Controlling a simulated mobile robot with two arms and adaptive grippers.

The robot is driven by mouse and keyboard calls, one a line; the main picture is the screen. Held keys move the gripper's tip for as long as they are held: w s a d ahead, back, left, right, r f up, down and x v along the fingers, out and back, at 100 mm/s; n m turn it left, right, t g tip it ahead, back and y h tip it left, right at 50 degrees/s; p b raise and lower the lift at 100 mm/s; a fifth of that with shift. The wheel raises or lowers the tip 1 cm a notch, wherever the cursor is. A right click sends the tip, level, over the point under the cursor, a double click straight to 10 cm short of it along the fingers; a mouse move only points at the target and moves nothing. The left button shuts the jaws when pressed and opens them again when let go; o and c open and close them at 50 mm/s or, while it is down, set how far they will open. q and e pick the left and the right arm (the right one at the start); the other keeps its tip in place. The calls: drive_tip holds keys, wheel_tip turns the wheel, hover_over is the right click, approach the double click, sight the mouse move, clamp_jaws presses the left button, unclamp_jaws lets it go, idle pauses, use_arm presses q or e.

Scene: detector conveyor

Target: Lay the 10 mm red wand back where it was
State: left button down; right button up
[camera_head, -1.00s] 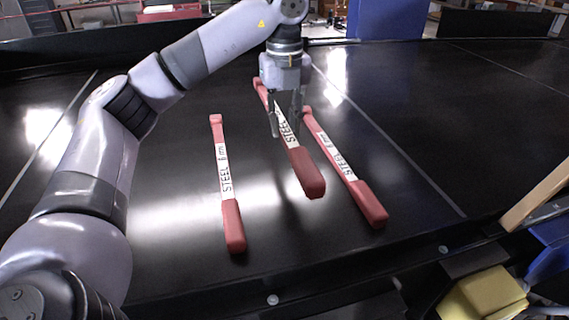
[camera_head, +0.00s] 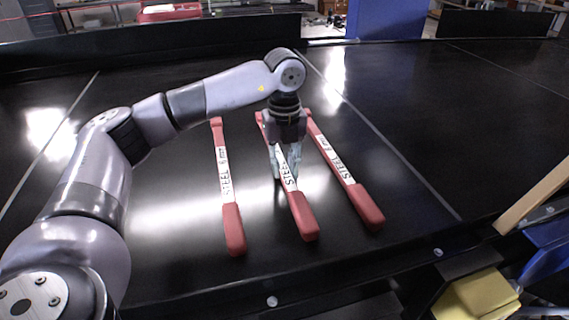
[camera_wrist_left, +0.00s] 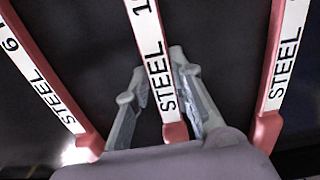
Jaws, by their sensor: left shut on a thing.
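Three red wands with white labels lie side by side over the black conveyor belt (camera_head: 440,110). The middle wand (camera_head: 305,217) is between the fingers of my left gripper (camera_head: 285,177), which is shut on it. Its label reads STEEL and a number starting with 1 in the left wrist view (camera_wrist_left: 160,60). It is low at the belt, but I cannot tell if it touches. The left wand (camera_head: 233,225), marked STEEL 6 mm, and the right wand (camera_head: 366,205), marked STEEL, lie on the belt beside it. My right gripper is not in view.
A yellow object (camera_head: 478,296) and a blue part (camera_head: 545,255) stand at the lower right, off the belt's front edge. A blue panel (camera_head: 388,18) stands behind the belt. The belt is clear to the right of the wands.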

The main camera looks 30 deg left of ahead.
sight(285, 170)
use_arm(q)
drive_tip(key=shift+f, duration=0.2)
drive_tip(key=c, duration=1.4)
unclamp_jaws()
drive_tip(key=shift+r, duration=0.1)
drive_tip(key=shift+r, duration=0.25)
wheel_tip(285, 170, up, 6)
drive_tip(key=b, duration=0.2)
drive_tip(key=shift+w+f+b, duration=0.1)
drive_tip(key=shift+f+b, duration=0.05)
drive_tip(key=shift+b, duration=0.2)
drive_tip(key=shift+r+p, duration=0.35)
drive_tip(key=shift+r, duration=2.7)
